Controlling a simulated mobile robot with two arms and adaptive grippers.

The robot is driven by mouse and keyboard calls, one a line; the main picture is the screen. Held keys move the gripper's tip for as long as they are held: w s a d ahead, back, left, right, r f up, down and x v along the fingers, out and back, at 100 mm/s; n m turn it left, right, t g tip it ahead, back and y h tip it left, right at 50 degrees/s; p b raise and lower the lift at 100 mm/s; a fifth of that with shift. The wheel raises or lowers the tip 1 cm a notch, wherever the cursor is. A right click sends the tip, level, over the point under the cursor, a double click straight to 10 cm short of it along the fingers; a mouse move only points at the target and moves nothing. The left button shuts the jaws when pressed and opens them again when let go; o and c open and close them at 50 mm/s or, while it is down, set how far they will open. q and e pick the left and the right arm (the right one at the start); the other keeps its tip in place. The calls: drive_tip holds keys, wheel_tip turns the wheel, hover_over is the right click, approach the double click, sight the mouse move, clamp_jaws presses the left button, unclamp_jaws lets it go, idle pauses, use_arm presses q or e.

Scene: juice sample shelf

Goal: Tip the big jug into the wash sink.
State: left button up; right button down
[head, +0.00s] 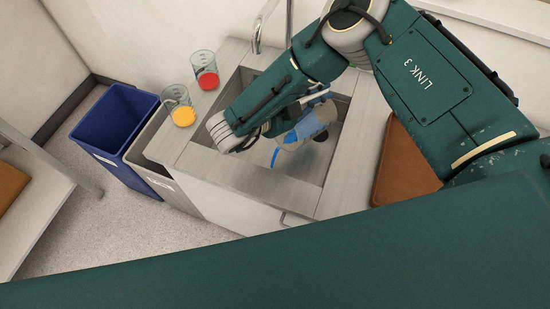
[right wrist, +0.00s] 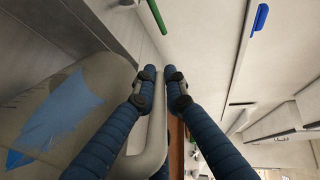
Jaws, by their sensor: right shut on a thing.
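The big jug (head: 297,140) is grey and see-through. It is tilted over the wash sink (head: 247,160), low within its outline in the head view. A bright blue patch shows in it, and a blue streak shows beside it; I cannot tell whether the streak is liquid pouring out. My right gripper (head: 280,118) is shut on the jug's handle. In the right wrist view the gripper (right wrist: 160,80) has the handle between its dark blue fingers, with the jug's body (right wrist: 95,75) to the left. My arm hides part of the jug and sink. My left gripper is not in view.
A beaker with red content (head: 206,72) and one with yellow content (head: 180,106) stand on the counter left of the sink. A tap (head: 257,38) rises behind it. A blue bin (head: 112,125) and a grey bin (head: 150,150) stand left. A brown panel (head: 405,165) lies right.

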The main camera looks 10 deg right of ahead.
drive_tip(key=shift+s+a+r+h, duration=0.25)
drive_tip(key=shift+a+r+h, duration=0.15)
drive_tip(key=shift+a, duration=0.15)
idle(0.9)
